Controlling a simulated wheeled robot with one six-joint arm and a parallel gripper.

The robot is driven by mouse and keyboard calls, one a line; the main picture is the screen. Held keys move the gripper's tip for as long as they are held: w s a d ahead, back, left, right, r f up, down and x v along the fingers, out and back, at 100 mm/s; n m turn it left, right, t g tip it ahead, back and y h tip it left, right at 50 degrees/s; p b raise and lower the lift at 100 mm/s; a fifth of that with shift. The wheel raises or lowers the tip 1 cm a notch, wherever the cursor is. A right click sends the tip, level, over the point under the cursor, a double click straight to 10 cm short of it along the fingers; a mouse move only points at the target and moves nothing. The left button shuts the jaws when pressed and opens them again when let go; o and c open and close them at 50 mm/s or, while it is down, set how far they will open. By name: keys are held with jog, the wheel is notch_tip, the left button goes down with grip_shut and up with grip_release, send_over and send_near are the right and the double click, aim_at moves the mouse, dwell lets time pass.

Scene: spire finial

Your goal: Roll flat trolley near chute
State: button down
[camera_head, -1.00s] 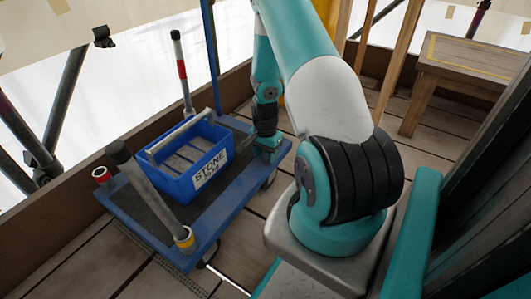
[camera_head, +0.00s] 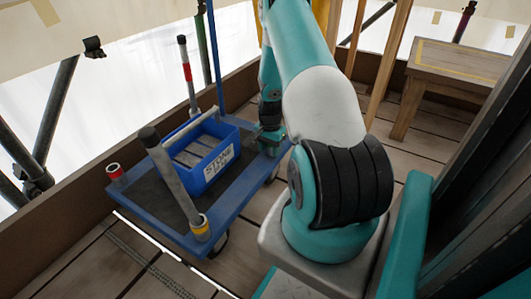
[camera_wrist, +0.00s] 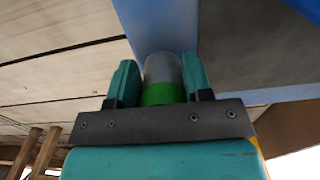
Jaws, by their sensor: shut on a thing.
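The flat trolley (camera_head: 238,205) has a blue frame and a dark deck, and stands on the plank floor left of my arm. Its corners carry short posts: a grey one with a yellow band (camera_head: 200,226), a red-banded one (camera_head: 184,75) and a low red-topped stub (camera_head: 115,171). My gripper (camera_head: 270,140) is at the trolley's far right corner. In the wrist view my gripper (camera_wrist: 160,82) has its two fingers on either side of a grey post with a green band (camera_wrist: 162,93) beside the blue frame. No chute can be made out for certain.
A blue crate (camera_head: 222,167) with a label and grey blocks rides on the deck. A wooden kickboard (camera_head: 60,215) and scaffold poles (camera_head: 60,105) edge the left side. A wooden bench (camera_head: 460,62) stands at the back right. Floor in front of the trolley is clear.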

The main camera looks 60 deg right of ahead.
jog(key=shift+w+d+b, duration=0.15)
jog(key=shift+d+b, duration=0.25)
jog(key=shift+d, duration=2.2)
jog(key=shift+w+d+b, duration=0.1)
jog(key=shift+d+b, duration=0.3)
jog(key=shift+d, duration=2.15)
jog(key=shift+c, duration=2.4)
grip_release()
notch_tip(320, 180, up, 17)
jog(key=p, duration=0.9)
jog(key=shift+r, duration=0.2)
